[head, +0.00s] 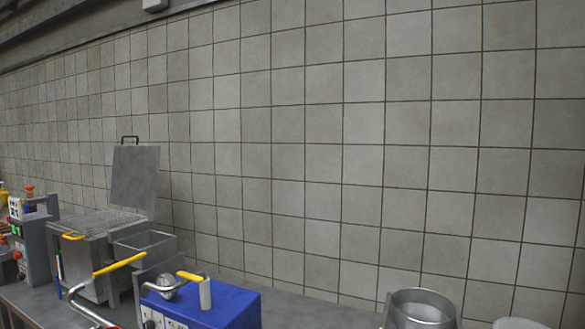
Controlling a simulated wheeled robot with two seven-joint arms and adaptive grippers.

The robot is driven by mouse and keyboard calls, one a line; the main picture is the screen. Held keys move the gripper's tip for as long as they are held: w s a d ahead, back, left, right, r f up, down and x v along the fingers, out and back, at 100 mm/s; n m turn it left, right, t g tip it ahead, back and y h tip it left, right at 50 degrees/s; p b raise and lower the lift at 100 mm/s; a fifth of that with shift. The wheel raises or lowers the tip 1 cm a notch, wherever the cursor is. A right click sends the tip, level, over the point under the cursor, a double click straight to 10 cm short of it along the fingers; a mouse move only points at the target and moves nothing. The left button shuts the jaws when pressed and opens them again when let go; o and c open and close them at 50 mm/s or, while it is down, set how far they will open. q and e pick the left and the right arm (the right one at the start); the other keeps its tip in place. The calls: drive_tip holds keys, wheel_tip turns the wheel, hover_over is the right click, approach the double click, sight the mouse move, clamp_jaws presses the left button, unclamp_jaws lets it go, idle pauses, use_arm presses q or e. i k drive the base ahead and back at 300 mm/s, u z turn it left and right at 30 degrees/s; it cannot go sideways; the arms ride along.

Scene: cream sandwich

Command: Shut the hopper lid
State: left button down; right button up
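A grey metal hopper (97,250) stands on the counter at the left, with a grate (105,221) across its top. The lid is open and the grate is uncovered. Neither of my grippers shows in the head view. The lower part of the hopper is partly hidden by a bent metal lever with a yellow grip (119,263).
A small open metal bin (145,240) sits right of the hopper. A blue machine (222,308) with a yellow-gripped lever (190,276) stands in front. A control unit (36,245) is left, a metal pot (421,308) right. Bare counter (325,312) lies between machine and pot.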

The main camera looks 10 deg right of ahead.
sight(134, 178)
drive_tip(key=u, duration=0.5)
drive_tip(key=i, duration=0.6)
drive_tip(key=u, duration=0.55)
drive_tip(key=i, duration=1.2)
drive_tip(key=z, duration=0.65)
